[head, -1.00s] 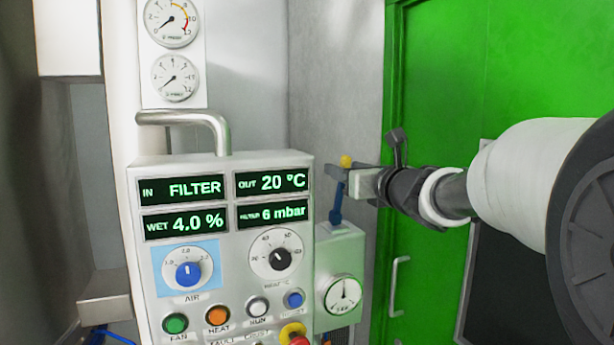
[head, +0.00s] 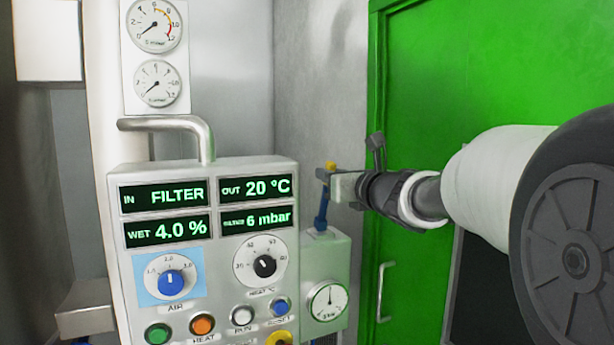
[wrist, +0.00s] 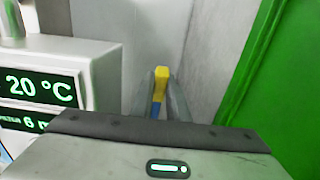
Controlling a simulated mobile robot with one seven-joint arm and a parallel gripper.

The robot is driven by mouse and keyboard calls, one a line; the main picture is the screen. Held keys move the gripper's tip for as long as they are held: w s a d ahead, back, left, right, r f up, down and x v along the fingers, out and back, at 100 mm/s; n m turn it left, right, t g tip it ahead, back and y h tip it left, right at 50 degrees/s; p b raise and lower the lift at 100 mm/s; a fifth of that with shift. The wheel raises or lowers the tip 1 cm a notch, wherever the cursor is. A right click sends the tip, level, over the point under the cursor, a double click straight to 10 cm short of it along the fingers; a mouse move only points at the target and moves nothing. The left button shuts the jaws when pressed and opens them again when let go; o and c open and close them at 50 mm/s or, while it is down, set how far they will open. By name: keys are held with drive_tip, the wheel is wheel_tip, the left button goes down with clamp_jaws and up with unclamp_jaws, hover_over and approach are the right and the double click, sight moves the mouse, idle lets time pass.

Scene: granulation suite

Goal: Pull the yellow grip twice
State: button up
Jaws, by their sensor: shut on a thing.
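The yellow grip (head: 331,166) tops a blue lever (head: 322,208) that rises from a small grey box with a dial, right of the control panel. In the wrist view the yellow grip (wrist: 161,84) sits between my two fingers, with a bit of blue below it. My gripper (head: 330,177) reaches in from the right and is shut on the yellow grip. The fingers hide part of the grip in the head view. The lever stands nearly upright, with a slight tilt.
The control panel (head: 207,230) with displays, knobs and buttons stands close left of the lever. A bent metal pipe (head: 180,124) and two gauges are above it. A green door (head: 480,80) with a handle (head: 384,292) is behind my arm at right.

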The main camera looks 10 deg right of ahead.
drive_tip(key=shift+s+d+f+b, duration=0.2)
drive_tip(key=shift+s+f+b, duration=0.2)
drive_tip(key=shift+s+b, duration=0.15)
drive_tip(key=shift+s+d+f+b, duration=0.2)
drive_tip(key=shift+s+f+b, duration=0.15)
drive_tip(key=shift+s+b, duration=0.15)
drive_tip(key=shift+s+d, duration=0.1)
drive_tip(key=shift+s, duration=0.15)
drive_tip(key=shift+c, duration=0.2)
drive_tip(key=shift+o, duration=0.2)
drive_tip(key=s+f+b, duration=0.2)
drive_tip(key=shift+d+b, duration=0.25)
drive_tip(key=shift+b, duration=0.15)
drive_tip(key=shift+s+d, duration=0.1)
drive_tip(key=shift+s, duration=0.1)
drive_tip(key=shift+c, duration=0.2)
drive_tip(key=shift+o, duration=0.2)
drive_tip(key=shift+s+d+f+b, duration=0.1)
drive_tip(key=shift+s+f+b, duration=0.15)
drive_tip(key=shift+f+b, duration=0.25)
drive_tip(key=shift+s+d+f+b, duration=0.1)
drive_tip(key=shift+s+f+b, duration=0.1)
drive_tip(key=shift+f+b, duration=0.25)
drive_tip(key=shift+s+f+b, duration=0.2)
drive_tip(key=shift+s+b, duration=0.15)
drive_tip(key=shift+c, duration=0.2)
